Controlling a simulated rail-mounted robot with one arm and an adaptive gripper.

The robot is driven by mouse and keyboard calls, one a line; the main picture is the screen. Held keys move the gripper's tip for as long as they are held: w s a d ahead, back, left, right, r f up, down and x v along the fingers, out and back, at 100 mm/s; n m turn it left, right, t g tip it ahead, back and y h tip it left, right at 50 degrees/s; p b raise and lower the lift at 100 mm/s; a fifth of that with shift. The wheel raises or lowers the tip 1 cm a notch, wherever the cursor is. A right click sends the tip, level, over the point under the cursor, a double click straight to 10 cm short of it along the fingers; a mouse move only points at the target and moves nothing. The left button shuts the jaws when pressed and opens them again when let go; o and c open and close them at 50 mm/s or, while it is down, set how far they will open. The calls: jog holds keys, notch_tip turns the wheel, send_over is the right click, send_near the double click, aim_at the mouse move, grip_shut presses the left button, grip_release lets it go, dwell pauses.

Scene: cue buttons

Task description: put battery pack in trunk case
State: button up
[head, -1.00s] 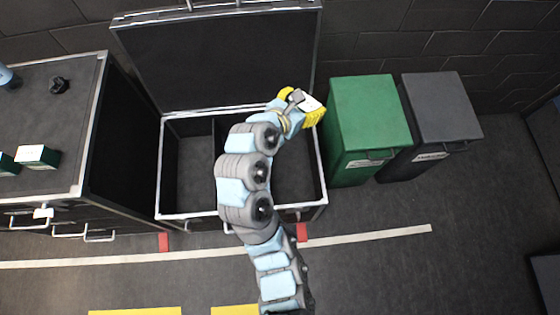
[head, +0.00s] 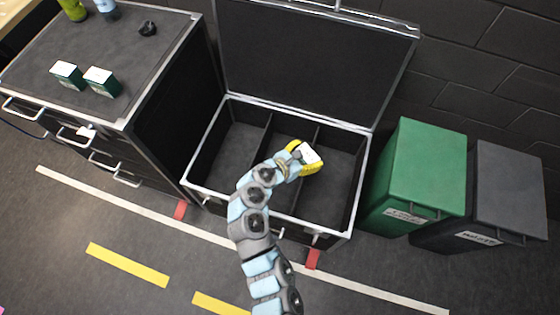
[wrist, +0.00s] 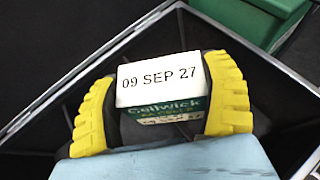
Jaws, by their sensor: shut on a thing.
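The battery pack (wrist: 163,85) is a small box with a white top reading "09 SEP 27" and a dark green side lettered "Cellwick". My gripper (head: 303,157) is shut on it, with a yellow-padded finger on each side; the pack's white top also shows in the head view (head: 311,153). The trunk case (head: 359,188) stands open with its lid (head: 305,60) raised. Dividers split its inside into compartments. In the head view, my gripper and the pack appear over the inside, near the right-hand divider. Their height above the floor of the case is unclear. My arm hides part of the middle.
A dark cabinet (head: 105,45) stands left of the case, with two green-and-white boxes (head: 68,74) (head: 101,81), a black knob-like item (head: 147,29) and bottles on top. A green bin (head: 420,175) and a grey bin (head: 507,195) stand to the right. The visible compartments look empty.

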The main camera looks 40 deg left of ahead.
jog(key=s+a+f+n+y+b, duration=0.25)
jog(key=s+a+f, duration=0.25)
jog(key=a+f, duration=0.3)
jog(key=w+a+f+b, duration=0.6)
jog(key=w+f+b, duration=0.1)
jog(key=w+f, duration=0.3)
jog(key=shift+w+f, duration=0.35)
jog(key=shift+w, duration=0.05)
jog(key=shift+w+f+b, duration=0.1)
jog(key=shift+f+b, duration=1.2)
jog(key=shift+f, duration=0.55)
jog(key=shift+a, duration=0.1)
jog(key=shift+w+r, duration=0.1)
